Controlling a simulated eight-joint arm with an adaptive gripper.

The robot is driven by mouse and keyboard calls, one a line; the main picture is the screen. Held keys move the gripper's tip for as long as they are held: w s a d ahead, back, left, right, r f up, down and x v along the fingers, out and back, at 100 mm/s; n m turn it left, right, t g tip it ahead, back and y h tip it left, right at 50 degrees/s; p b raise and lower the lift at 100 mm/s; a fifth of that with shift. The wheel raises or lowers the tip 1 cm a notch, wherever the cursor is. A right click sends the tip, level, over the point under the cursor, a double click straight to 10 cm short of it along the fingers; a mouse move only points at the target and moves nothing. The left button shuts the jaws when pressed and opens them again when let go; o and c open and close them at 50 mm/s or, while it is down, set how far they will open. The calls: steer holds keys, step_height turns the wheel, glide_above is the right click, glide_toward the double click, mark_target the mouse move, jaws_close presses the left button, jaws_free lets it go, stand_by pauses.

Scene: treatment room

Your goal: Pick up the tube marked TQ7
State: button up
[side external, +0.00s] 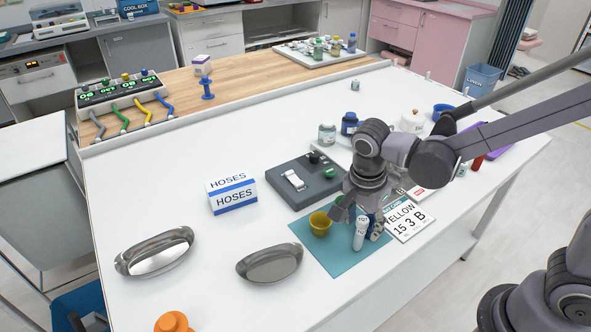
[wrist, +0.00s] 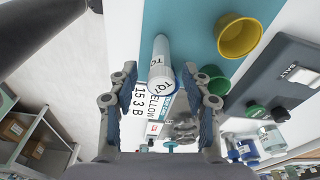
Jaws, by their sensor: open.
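The tube marked TQ7 (wrist: 162,72) is white with dark lettering; its marked end faces the camera in the wrist view. In the side view the white tube (side external: 360,236) stands roughly upright on a teal mat (side external: 338,262). My gripper (wrist: 160,75) is open, with one blue-padded finger on each side of the tube in the wrist view. In the side view my gripper (side external: 358,212) is low over the mat at the tube. Whether the fingers touch the tube cannot be told.
A yellow cup (side external: 321,224) stands left of the tube on the mat. A grey device (side external: 304,180) lies behind it. A card reading YELLOW 15 3 B (side external: 407,218) lies to the right. Two metal dishes (side external: 155,251) (side external: 270,263) and a HOSES box (side external: 231,192) are farther left.

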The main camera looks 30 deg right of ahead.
mark_target(362, 231)
steer(key=shift+w+d+f, duration=0.1)
steer(key=shift+d+f, duration=0.05)
steer(key=shift+f, duration=0.75)
steer(key=shift+d+f, duration=0.1)
steer(key=shift+f, duration=0.8)
jaws_close()
